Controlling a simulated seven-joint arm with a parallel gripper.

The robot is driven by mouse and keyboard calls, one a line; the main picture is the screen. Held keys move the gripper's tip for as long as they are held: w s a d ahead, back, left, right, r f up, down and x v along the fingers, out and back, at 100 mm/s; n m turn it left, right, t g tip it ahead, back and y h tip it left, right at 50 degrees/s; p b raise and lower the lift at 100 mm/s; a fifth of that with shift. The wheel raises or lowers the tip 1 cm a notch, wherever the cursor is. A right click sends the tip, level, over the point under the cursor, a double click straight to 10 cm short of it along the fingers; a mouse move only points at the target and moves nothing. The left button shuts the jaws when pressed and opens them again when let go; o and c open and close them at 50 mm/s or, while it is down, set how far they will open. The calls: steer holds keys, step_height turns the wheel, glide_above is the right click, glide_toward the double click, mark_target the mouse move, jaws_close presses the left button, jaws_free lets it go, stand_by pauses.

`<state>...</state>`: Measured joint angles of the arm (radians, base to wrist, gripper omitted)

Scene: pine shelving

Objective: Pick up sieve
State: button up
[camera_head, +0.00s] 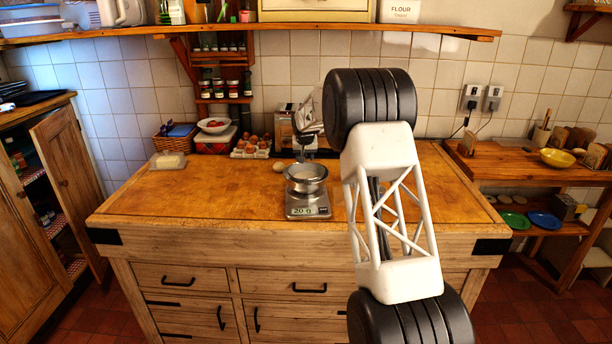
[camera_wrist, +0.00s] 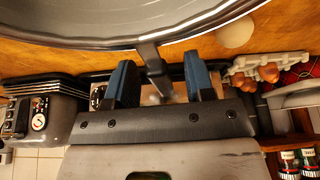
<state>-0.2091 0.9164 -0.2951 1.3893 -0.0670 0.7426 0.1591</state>
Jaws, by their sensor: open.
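The sieve (camera_head: 306,171) is a round metal rim and bowl on top of a scale (camera_head: 307,207) that reads 20 g. In the wrist view the large curved metal rim of the sieve (camera_wrist: 130,38) fills the top, and its thin grey handle (camera_wrist: 150,58) points toward my gripper. My gripper (camera_wrist: 158,58) is open, with one blue fingertip on each side of the handle. The handle lies between the fingers, and I cannot tell whether either finger touches it.
An egg (camera_head: 279,167) lies just left of the sieve, with an egg carton (camera_head: 251,147) behind it. A toaster (camera_wrist: 42,110) stands close by at the back. A butter dish (camera_head: 168,160) is at the left. The front left worktop is clear.

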stand_by(0.6)
jaws_close()
steer(key=shift+r, duration=5)
steer(key=shift+f, duration=3.75)
